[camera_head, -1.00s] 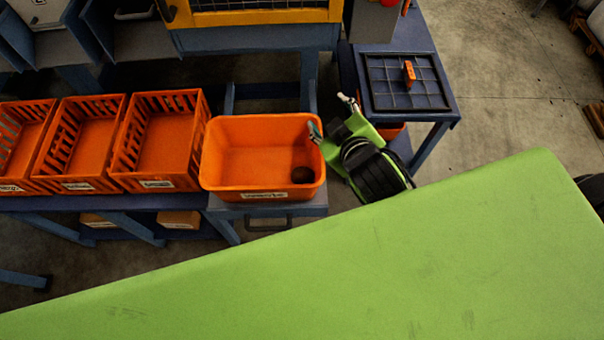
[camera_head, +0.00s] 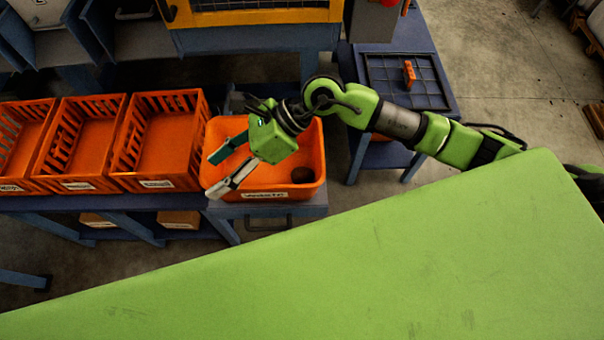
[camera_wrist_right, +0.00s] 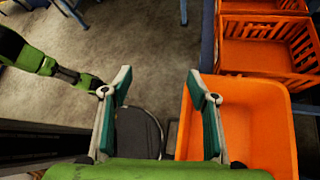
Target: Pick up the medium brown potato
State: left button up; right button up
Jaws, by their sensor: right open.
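A dark brown potato (camera_head: 302,175) lies in the near right corner of the smooth-walled orange bin (camera_head: 262,122). I cannot judge its size class from here. My right gripper (camera_head: 212,175) is open and empty above the left part of this bin, its fingers pointing left, away from the potato. In the right wrist view its two fingers (camera_wrist_right: 160,90) stand wide apart, with the bin (camera_wrist_right: 281,120) partly behind the right finger; no potato shows there. A green arm, probably my left one, comes in from the left in that view; its gripper end (camera_wrist_right: 86,82) is partly hidden.
Slatted orange crates (camera_head: 160,176) stand in a row left of the bin on a blue bench (camera_head: 130,203). A blue table (camera_head: 437,70) with a gridded top and a small orange object (camera_head: 409,74) stands at the right. A yellow-framed machine (camera_head: 255,16) is behind.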

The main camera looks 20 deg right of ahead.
jog(key=w+d+f+n+h, duration=0.25)
jog(key=d+f+h, duration=0.4)
jog(key=d, duration=0.45)
jog(key=h+p, duration=0.2)
jog(key=h, duration=0.1)
send_over(304, 171)
jog(key=f, duration=0.9)
jog(key=shift+d+f, duration=0.3)
jog(key=shift+f, duration=0.05)
jog(key=shift+t, duration=0.3)
jog(key=shift+a+f+p, duration=0.2)
jog(key=shift+f, duration=1.35)
jog(key=shift+a+f+p, duration=0.2)
jog(key=shift+f, duration=1.35)
jog(key=c, duration=1.2)
